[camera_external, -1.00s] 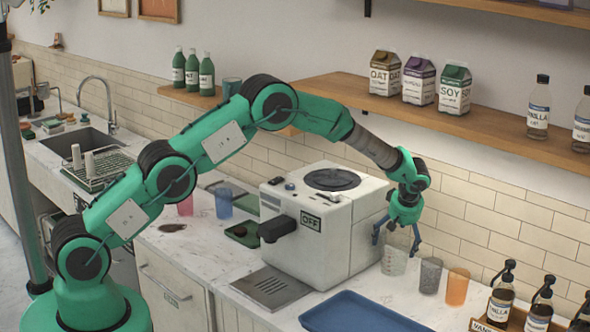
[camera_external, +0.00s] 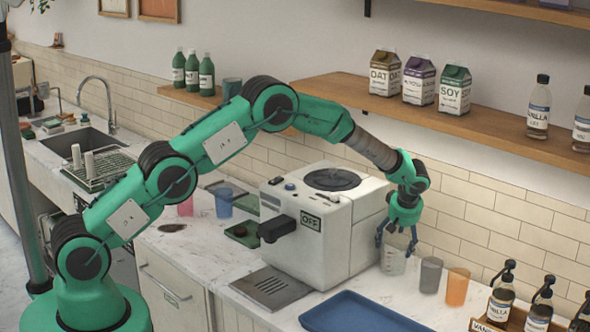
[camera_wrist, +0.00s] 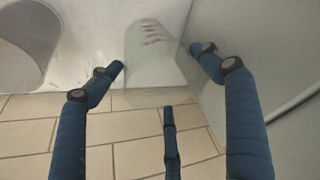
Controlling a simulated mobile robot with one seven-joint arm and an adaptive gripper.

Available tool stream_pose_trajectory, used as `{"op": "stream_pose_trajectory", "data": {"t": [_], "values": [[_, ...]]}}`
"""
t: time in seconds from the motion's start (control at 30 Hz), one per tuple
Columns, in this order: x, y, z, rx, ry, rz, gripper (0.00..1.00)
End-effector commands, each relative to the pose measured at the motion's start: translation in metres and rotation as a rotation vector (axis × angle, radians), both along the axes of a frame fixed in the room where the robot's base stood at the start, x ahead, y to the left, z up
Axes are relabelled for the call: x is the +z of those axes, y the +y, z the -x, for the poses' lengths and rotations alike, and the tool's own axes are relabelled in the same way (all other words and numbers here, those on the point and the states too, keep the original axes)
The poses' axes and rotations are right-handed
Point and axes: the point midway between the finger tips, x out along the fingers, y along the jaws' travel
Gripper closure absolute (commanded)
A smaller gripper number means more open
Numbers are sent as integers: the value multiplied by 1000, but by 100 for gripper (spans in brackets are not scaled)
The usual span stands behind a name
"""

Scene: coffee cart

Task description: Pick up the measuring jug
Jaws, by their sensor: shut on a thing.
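The measuring jug (camera_external: 393,264) is a clear vessel standing on the counter just right of the white coffee machine. My gripper (camera_external: 397,246) comes down from above, with its blue fingers at the jug's rim. In the wrist view, the see-through jug (camera_wrist: 152,50) lies between the fingers, with red marks on its wall. My gripper (camera_wrist: 158,75) is shut on it there. The jug's base still looks level with the cups beside it. Its exact contact with the counter is too small to tell.
The white machine (camera_external: 325,232) stands close on the left. A grey cup (camera_external: 430,276) and an orange cup (camera_external: 457,288) stand close on the right. A blue tray (camera_external: 360,315) lies in front. The tiled wall is close behind, and a shelf (camera_external: 490,125) with cartons is above.

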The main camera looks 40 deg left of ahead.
Motion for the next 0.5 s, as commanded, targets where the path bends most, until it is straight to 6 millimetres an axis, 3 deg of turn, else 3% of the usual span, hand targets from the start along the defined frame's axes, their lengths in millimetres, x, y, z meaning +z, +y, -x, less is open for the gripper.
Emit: {"op": "stream_pose_trajectory", "data": {"t": [0.5], "values": [[2,0,2,1,2,0,67]]}}
